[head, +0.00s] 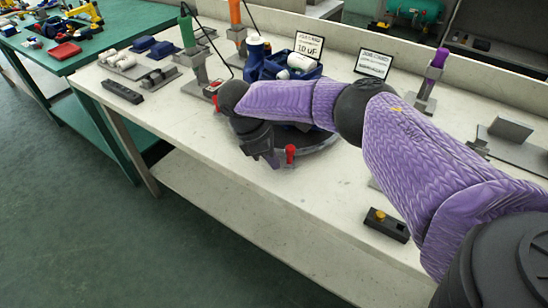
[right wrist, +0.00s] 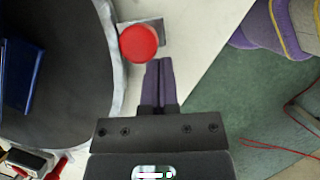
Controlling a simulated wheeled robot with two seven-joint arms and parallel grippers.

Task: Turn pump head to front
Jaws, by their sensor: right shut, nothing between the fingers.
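My right gripper (head: 272,160) hangs at the front edge of a dark round turntable (head: 318,143), mostly covered by my arm in the head view. The right wrist view shows its two purple fingers (right wrist: 158,64) together and empty. A red-capped post (head: 290,153) stands at the turntable's front rim; its round cap (right wrist: 138,43) lies just beyond the fingertips, apparently apart from them. A blue body with white cylinders (head: 270,68) shows behind my forearm; a blue part (right wrist: 21,75) lies over the disc in the wrist view. I cannot tell which part is the pump head.
Two sign cards (head: 309,45) stand behind. Upright tools with green (head: 187,30), orange and purple (head: 440,57) handles stand along the back. A black box with a yellow button (head: 386,224) sits at the front right. The bench front left of the turntable is clear.

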